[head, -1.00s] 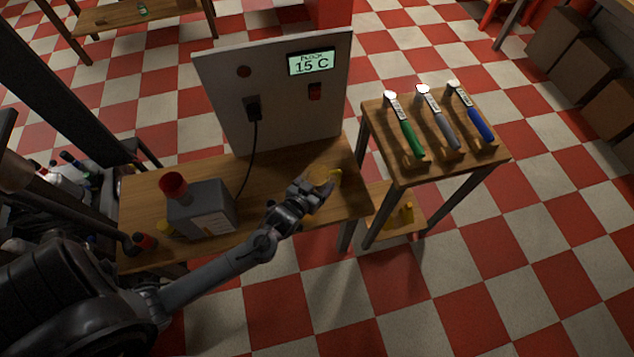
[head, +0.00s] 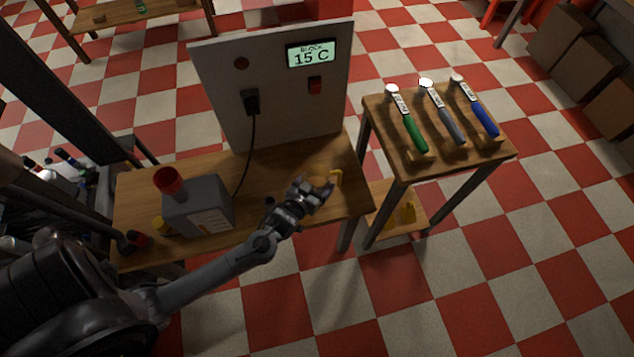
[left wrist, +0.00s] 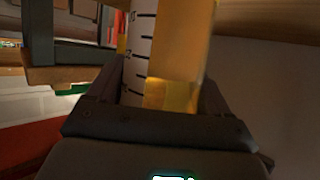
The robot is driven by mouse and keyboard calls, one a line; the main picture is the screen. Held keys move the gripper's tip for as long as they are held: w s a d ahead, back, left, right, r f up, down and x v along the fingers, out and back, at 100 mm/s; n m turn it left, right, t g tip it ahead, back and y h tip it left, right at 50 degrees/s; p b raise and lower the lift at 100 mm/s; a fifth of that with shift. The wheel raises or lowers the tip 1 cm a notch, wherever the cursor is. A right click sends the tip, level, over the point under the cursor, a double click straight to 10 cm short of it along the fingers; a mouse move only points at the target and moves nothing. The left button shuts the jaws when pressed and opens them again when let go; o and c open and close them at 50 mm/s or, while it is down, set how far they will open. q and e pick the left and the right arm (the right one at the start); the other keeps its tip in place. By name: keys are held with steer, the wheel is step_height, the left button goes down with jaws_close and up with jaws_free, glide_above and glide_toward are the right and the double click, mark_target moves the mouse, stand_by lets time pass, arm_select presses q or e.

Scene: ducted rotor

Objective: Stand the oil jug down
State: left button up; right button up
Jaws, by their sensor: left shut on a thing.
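The oil jug (left wrist: 182,42) fills the upper middle of the left wrist view. It is clear, with amber oil and a white strip of black graduation marks, and looks roughly upright. My left gripper (left wrist: 172,95) is shut on it, a finger on either side. In the head view my left gripper (head: 320,188) is over the right end of the wooden bench (head: 270,172). Only a yellow part (head: 336,178), probably the jug's, shows beyond the fingers; the gripper hides most of the rest. Whether the jug's base touches the bench is hidden. My right gripper is not in view.
A grey can (head: 200,207) with a red funnel-like top stands left on the bench. A panel (head: 280,110) reading 15 C rises behind, with a black cable. A side table (head: 425,160) at right holds three wrenches. Bare bench lies between can and gripper.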

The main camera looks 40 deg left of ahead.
arm_select(q)
steer(key=shift+f, duration=0.45)
steer(key=o, duration=1.3)
steer(key=shift+f, duration=0.1)
